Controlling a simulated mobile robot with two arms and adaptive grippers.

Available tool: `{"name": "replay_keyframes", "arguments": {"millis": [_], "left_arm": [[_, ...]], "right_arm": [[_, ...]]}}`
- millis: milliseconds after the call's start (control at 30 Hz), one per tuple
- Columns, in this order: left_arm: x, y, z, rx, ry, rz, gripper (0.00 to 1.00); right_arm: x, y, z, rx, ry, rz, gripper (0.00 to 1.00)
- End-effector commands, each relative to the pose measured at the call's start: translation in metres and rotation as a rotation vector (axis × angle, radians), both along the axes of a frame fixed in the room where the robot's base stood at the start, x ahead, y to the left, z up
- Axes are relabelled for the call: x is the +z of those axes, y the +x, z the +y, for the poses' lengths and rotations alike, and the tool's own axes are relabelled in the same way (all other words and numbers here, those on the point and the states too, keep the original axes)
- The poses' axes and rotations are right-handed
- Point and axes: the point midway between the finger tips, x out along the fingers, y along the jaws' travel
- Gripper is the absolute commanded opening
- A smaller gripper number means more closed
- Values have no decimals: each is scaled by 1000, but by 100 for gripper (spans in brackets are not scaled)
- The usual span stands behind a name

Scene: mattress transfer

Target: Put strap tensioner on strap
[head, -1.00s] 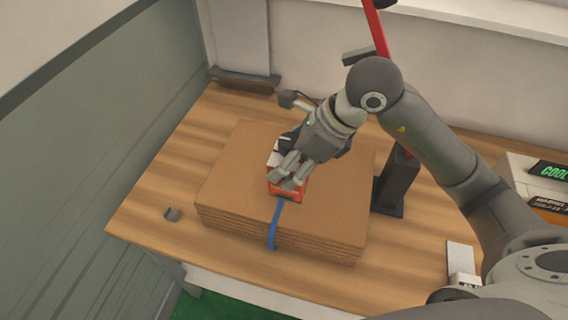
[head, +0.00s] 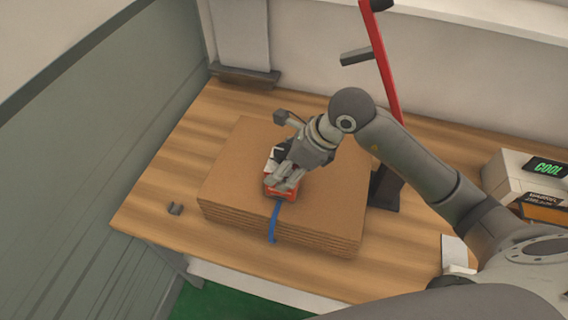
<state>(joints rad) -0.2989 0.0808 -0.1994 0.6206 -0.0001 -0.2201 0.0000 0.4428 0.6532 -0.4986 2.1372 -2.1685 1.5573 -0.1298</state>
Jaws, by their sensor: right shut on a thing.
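The strap tensioner (head: 272,190) is a red and black tool with a pale part. It sits on top of the cardboard stack, over the line of the strap. The blue strap (head: 274,222) comes out from under the tensioner's near end and runs down the front of the stack. My right gripper (head: 281,180) is shut on the tensioner from above and hides much of it. Whether the strap is inside the tensioner cannot be told. My left gripper is not in view.
The flat cardboard stack (head: 330,205) lies on a wooden table (head: 150,200). A red post (head: 384,80) on a dark base stands behind right. Boxes (head: 515,175) stand at the right. A green-grey wall bounds the left.

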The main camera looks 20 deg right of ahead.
Motion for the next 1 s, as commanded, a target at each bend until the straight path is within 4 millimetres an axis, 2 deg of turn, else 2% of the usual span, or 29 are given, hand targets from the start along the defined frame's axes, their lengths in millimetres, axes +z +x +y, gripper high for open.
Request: {"name": "replay_keyframes", "arguments": {"millis": [200,233,367,767,867,1000], "left_arm": [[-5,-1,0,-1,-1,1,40],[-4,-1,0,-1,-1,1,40],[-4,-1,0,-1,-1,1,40],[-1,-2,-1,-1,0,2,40],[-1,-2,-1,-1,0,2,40],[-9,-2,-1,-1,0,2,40]], "right_arm": [[-3,1,0,0,2,-4,11],[-3,0,0,0,0,0,66],[-3,0,0,-1,0,0,83],[-1,0,0,0,1,1,84],[4,0,-2,0,0,-2,84],[26,-8,-14,0,-2,-7,84]]}}
